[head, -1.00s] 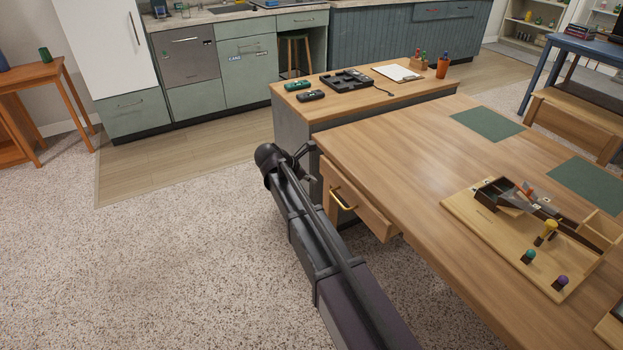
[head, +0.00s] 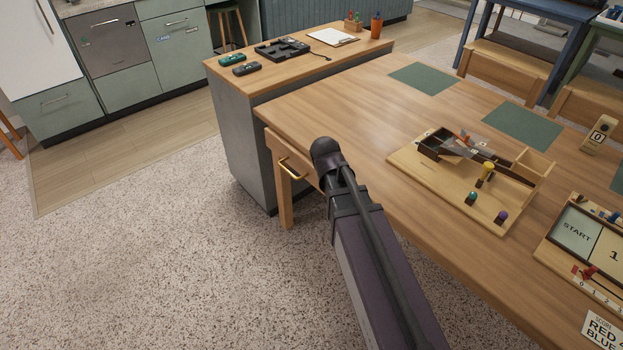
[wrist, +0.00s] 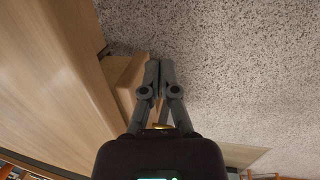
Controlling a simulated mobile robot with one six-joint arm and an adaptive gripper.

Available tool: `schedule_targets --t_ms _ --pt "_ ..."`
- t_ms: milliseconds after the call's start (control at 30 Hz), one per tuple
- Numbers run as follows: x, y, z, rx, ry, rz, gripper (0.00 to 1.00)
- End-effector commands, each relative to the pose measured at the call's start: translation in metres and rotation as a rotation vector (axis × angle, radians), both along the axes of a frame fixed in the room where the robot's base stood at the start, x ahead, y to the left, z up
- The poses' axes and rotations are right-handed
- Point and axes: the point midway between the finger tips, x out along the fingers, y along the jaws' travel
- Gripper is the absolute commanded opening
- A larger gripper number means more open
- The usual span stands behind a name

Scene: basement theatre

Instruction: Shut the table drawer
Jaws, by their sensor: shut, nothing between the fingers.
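The wooden table (head: 350,105) has a drawer (head: 306,168) under its near left edge, with a brass bar handle (head: 293,168). My arm hides the right part of the drawer in the head view. In the wrist view the drawer (wrist: 122,82) stands out from the table side (wrist: 50,80), so it is partly open. My gripper (wrist: 159,66) is shut and empty, its fingers together beside the drawer front. I cannot tell whether they touch it. A bit of the brass handle (wrist: 160,126) shows between the finger bases. The head view hides my fingers behind the arm.
A wooden game board (head: 405,158) and green mats (head: 423,78) lie on the table. A grey cabinet (head: 240,135) with a wooden top adjoins its far left end. Speckled carpet (head: 180,260) to the left is clear.

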Motion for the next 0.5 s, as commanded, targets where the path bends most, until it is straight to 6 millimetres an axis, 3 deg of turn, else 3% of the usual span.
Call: schedule_targets --t_ms 33,200,500 --pt "-0.019 -0.011 -0.001 0.035 -0.006 -0.092 0.00" --pt "-0.051 -0.031 -0.004 0.139 -0.017 -0.371 0.00" --pt "-0.074 -0.042 -0.004 0.216 -0.016 -0.590 0.00"
